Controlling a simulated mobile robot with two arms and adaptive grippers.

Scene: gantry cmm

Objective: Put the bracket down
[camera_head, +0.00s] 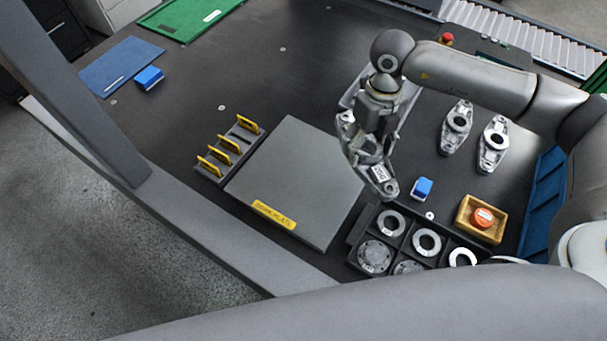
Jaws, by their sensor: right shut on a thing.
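My right gripper (374,122) comes in from the upper right, pointing down, and is shut on a grey metal bracket (382,179) with a small white label. The bracket hangs tilted by the right edge of a flat grey plate (297,172) with a yellow label on its front edge. I cannot tell the gap between the bracket and the surface below. Two similar brackets, one (457,126) and another (493,143), lie on the dark table to the right. My left gripper is not in view.
A black compartment tray (354,233) with metal rings is in front, near a blue block (422,189) and a wooden box (463,224) holding an orange-topped item. A rack (247,138) with yellow pieces adjoins the plate's left. The table's back middle is clear. A grey frame post (75,90) crosses the left.

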